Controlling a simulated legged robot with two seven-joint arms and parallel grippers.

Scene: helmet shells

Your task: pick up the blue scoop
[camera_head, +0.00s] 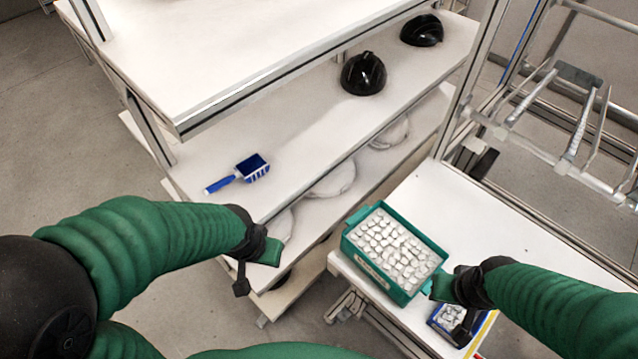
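The blue scoop (240,173) lies on the middle white shelf at the left. Its box-shaped head points right and its handle points to the lower left. My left gripper (258,269) is in front of the shelf edge, below and right of the scoop in the picture, and apart from it. Its two fingers are spread and nothing shows between them. My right gripper (450,313) is at the right, by the near right corner of the green bin. Its fingers look spread; whether it touches the bin is unclear.
The green bin (351,232), full of white pieces, stands on a white table (465,225). A small blue container (437,322) with white pieces is beside it. Two black helmet shells (363,73) (422,31) are farther along the shelf.

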